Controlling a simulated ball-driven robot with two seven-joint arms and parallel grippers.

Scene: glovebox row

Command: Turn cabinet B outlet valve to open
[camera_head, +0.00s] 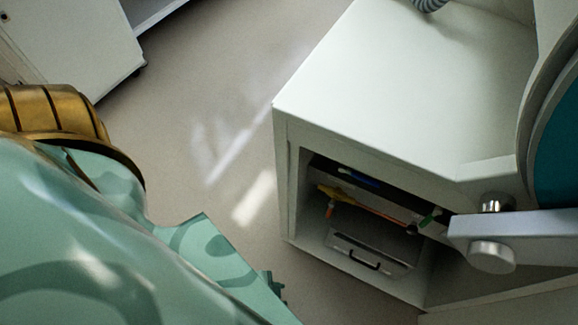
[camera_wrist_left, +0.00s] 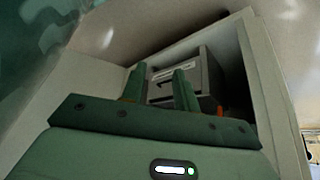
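The cabinet B outlet valve cannot be told for certain in either view, and no label shows. In the head view an open cabinet bay (camera_head: 286,190) holds small coloured parts: a yellow piece (camera_head: 334,193), a blue one (camera_head: 362,178) and a green one (camera_head: 430,217). They are too small to tell whether any is a valve handle. In the left wrist view my left gripper (camera_wrist_left: 160,76) points into a similar open bay. Its two green fingers stand apart, with nothing seen held between them. My right gripper is not in view.
A grey case (camera_head: 370,240) with a dark handle sits in the bay; a grey box (camera_wrist_left: 205,68) shows beyond my left fingers. A pale hinged arm with a round knob (camera_head: 491,256) juts across the right. Clear floor (camera_head: 215,110) lies left of the cabinet.

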